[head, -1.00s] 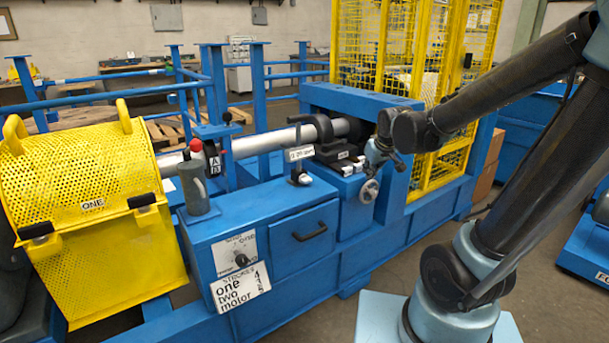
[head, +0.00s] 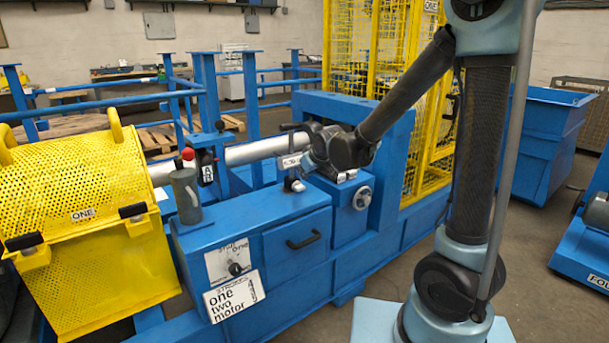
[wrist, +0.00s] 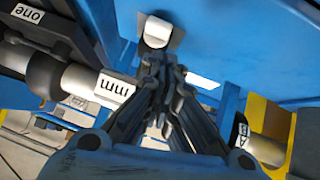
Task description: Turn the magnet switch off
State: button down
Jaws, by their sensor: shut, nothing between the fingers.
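My gripper (head: 309,162) reaches in from the right over the blue bench. It is shut and empty; its closed fingers (wrist: 163,75) fill the middle of the wrist view. A short silver post (head: 294,182) stands on the bench just below and left of the gripper; a pale rounded part, probably this post, shows beyond the fingertips in the wrist view (wrist: 157,31). I cannot tell whether they touch. No part is legibly marked as the magnet switch. A black rotary knob (head: 235,268) sits on a white front plate, and a round silver knob (head: 362,198) is right of the post.
A yellow perforated guard (head: 95,250) stands left. A grey cylinder (head: 186,196) and a red-topped lever (head: 188,154) stand near it. A silver shaft (head: 255,150) runs behind my gripper. A yellow cage (head: 375,60) rises behind. Floor at the right front is clear.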

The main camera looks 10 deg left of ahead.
aim_at(300, 188)
jog(key=shift+x, duration=4)
jog(key=shift+d, duration=0.1)
